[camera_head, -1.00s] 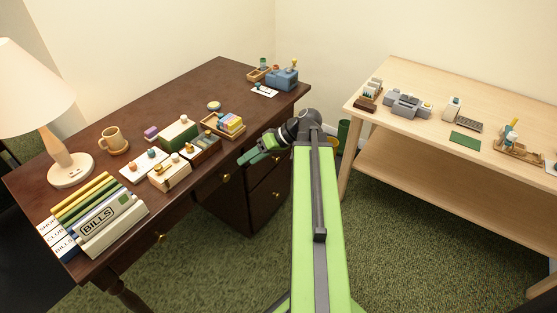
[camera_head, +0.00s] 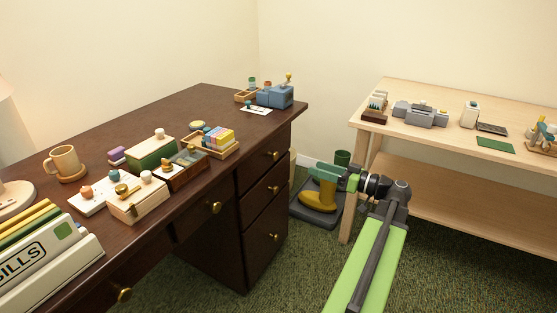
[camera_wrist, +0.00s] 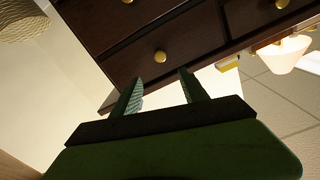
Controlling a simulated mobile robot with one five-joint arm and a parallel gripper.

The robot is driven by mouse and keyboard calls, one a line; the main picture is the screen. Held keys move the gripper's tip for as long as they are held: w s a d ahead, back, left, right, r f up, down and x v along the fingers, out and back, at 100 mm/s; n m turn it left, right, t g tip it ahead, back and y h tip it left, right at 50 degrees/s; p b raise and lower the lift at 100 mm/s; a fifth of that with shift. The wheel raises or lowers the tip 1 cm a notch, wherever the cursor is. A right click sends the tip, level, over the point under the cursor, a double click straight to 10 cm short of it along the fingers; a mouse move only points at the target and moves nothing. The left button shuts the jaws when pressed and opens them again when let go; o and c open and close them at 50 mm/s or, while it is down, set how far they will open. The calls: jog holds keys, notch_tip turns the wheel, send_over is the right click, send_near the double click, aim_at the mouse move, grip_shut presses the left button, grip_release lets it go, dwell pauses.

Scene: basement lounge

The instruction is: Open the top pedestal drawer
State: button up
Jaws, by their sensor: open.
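The dark brown pedestal under the right end of the desk has a column of drawers with round brass knobs. The top pedestal drawer (camera_head: 256,162) is shut, and its knob (camera_head: 272,154) sits just below the desktop. My gripper (camera_head: 316,171) is to the right of the pedestal, apart from it, with its green fingers toward the drawer fronts. In the wrist view, which looks upside down, my gripper (camera_wrist: 158,80) is open and empty. The top drawer's knob (camera_wrist: 160,56) shows just beyond the gap between the fingertips, not touched.
The desktop (camera_head: 110,145) holds a mug, boxes, trays and binders. A light wooden table (camera_head: 455,150) with a lower shelf stands at the right. A yellow boot (camera_head: 318,203) on a dark tray and a green pot stand behind my gripper. Green carpet is open before the pedestal.

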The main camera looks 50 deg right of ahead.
aim_at(277, 156)
jog(key=x, duration=1.4)
jog(key=shift+w+a+f, duration=0.1)
jog(key=shift+w+a, duration=0.05)
jog(key=shift+a, duration=0.05)
jog(key=shift+c, duration=0.4)
grip_shut()
